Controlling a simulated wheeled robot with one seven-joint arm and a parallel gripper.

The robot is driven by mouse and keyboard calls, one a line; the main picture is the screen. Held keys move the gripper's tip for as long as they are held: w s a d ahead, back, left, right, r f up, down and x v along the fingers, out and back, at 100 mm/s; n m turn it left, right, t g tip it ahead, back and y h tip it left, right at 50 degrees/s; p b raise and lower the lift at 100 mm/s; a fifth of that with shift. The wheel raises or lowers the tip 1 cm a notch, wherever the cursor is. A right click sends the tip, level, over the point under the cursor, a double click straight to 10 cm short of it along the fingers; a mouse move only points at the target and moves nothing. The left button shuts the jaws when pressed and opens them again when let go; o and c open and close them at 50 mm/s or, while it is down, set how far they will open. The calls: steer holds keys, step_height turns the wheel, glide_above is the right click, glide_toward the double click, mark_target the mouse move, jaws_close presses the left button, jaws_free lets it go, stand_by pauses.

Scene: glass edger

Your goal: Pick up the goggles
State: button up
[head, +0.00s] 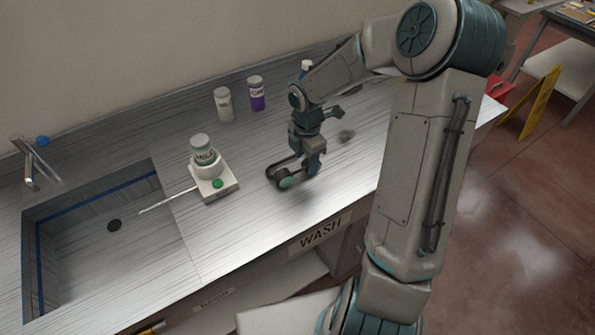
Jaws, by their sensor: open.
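A white device with a jar (203,155) stands left of the goggles, with a thin rod reaching toward the sink (100,235). The counter's front (245,225) is clear.

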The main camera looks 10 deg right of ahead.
mark_target(305, 163)
steer(key=shift+w+a+f, duration=0.1)
steer(key=shift+w+f, duration=0.05)
steer(key=shift+f, duration=0.95)
steer(key=shift+w+f, duration=0.15)
steer(key=shift+f, duration=0.95)
steer(key=c, duration=1.1)
steer(key=shift+o, duration=0.2)
steer(key=shift+r, duration=0.1)
